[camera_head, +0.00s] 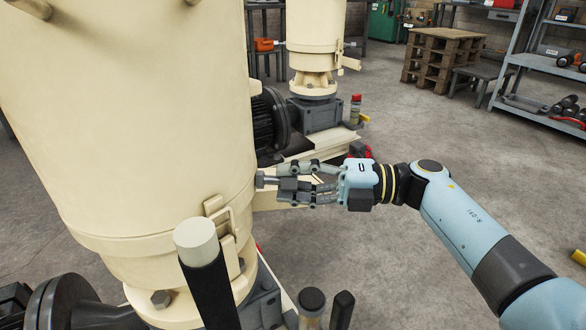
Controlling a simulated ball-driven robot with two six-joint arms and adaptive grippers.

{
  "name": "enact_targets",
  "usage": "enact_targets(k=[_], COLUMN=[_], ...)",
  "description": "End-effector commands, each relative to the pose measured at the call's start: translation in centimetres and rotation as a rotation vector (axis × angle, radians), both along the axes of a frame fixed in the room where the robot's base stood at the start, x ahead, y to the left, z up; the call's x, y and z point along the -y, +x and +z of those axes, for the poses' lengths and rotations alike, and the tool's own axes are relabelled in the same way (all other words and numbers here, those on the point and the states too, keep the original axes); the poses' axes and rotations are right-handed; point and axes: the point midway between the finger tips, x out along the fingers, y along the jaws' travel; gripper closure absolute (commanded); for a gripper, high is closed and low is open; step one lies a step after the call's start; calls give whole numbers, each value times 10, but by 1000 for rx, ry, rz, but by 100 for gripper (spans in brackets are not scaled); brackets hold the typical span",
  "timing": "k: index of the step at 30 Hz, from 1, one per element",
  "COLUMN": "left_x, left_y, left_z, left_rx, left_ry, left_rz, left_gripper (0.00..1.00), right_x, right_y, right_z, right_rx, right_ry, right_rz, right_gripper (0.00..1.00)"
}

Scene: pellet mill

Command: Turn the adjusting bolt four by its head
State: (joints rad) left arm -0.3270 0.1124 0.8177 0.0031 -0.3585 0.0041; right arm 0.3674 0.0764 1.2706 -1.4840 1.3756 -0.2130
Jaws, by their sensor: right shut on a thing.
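A grey metal adjusting bolt (267,180) sticks out sideways from the lower right side of the large cream mill drum (140,110). My right gripper (290,184) comes in from the right with its light blue palm and grey fingers. It is shut around the outer end of the bolt, one finger above and others below. The bolt's head is mostly hidden between the finger pads. I cannot tell from this view which number the bolt has. My left gripper does not show.
A cream latch bracket (222,217) sits on the drum just below the bolt. A white-topped black post (196,240) stands in front. A second cream mill (315,50) with a motor stands behind. Wooden pallets (442,58) and a metal shelf (540,60) are at the back right.

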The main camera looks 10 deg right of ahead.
Motion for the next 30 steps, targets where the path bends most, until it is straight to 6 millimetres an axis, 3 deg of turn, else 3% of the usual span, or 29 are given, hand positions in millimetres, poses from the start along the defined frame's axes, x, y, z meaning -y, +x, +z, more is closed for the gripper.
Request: enact_targets(k=[11,26,27,30], left_x=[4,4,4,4], left_y=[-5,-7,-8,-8], left_z=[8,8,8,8], left_rx=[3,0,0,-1], left_ry=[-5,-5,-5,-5], left_rz=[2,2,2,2], left_gripper=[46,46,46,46], right_x=[1,1,1,1], right_y=[0,0,0,0], right_z=[0,-1,-1,-1], right_rx=[-134,-149,-149,-149], right_ry=[28,31,31,31], right_rz=[-1,-1,-1,-1], right_gripper=[100,100,65,52])
